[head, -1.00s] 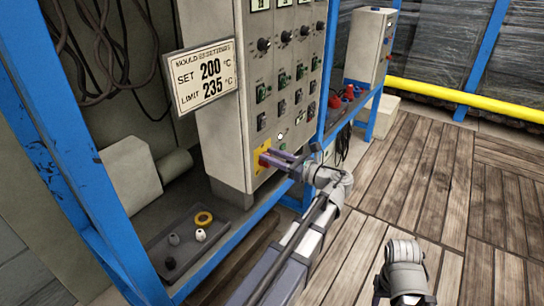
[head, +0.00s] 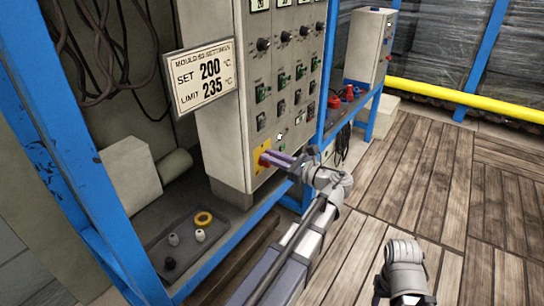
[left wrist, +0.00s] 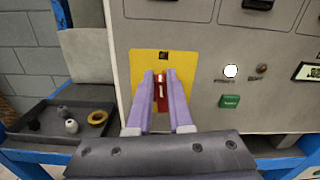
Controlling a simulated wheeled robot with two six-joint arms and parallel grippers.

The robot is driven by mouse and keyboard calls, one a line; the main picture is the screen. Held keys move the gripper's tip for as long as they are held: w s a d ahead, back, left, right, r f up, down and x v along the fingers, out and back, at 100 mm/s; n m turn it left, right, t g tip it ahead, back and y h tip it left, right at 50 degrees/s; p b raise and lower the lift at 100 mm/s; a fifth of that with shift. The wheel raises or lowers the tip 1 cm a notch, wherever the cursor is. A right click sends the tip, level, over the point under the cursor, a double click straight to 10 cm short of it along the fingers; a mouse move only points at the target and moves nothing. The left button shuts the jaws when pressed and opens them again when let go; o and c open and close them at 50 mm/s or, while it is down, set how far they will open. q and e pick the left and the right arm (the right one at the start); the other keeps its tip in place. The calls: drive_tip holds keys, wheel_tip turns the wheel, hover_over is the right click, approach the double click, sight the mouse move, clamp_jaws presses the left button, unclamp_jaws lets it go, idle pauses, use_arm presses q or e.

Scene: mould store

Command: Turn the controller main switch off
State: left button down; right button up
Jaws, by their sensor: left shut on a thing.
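The controller main switch (left wrist: 161,93) is a red handle with a pale mark on a yellow plate (left wrist: 150,62), low on the grey controller cabinet (head: 222,150). In the left wrist view the handle stands about upright between my fingers. The yellow plate also shows in the head view. My left gripper (left wrist: 162,80) has its two purple fingers shut on the red handle, one on each side. They partly hide it in both views.
Beside the switch are a white lamp (left wrist: 231,71) and a green button (left wrist: 230,101). A sign (head: 203,75) reads set 200, limit 235. A dark tray (head: 161,246) with a yellow ring (head: 204,218) and small parts lies left. A blue post (head: 70,150) stands nearer. Wooden floor is clear right.

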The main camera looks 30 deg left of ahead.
sight(257, 163)
use_arm(q)
drive_tip(key=n, duration=0.2)
drive_tip(key=s+n, duration=0.1)
drive_tip(key=n, duration=0.2)
drive_tip(key=f+n+b, duration=0.1)
drive_tip(key=n, duration=0.2)
drive_tip(key=shift+s+a+f, duration=0.1)
drive_tip(key=shift+s+a, duration=0.05)
drive_tip(key=shift+s, duration=0.15)
drive_tip(key=n, duration=0.4)
drive_tip(key=shift+s+f+b, duration=0.2)
drive_tip(key=shift+f+b, duration=0.15)
drive_tip(key=shift+f, duration=0.05)
drive_tip(key=shift+f+n+b, duration=0.15)
drive_tip(key=shift+n, duration=0.9)
drive_tip(key=shift+f+n+b, duration=0.15)
drive_tip(key=shift+n, duration=0.9)
drive_tip(key=c, duration=0.8)
unclamp_jaws()
drive_tip(key=shift+s+a, duration=0.1)
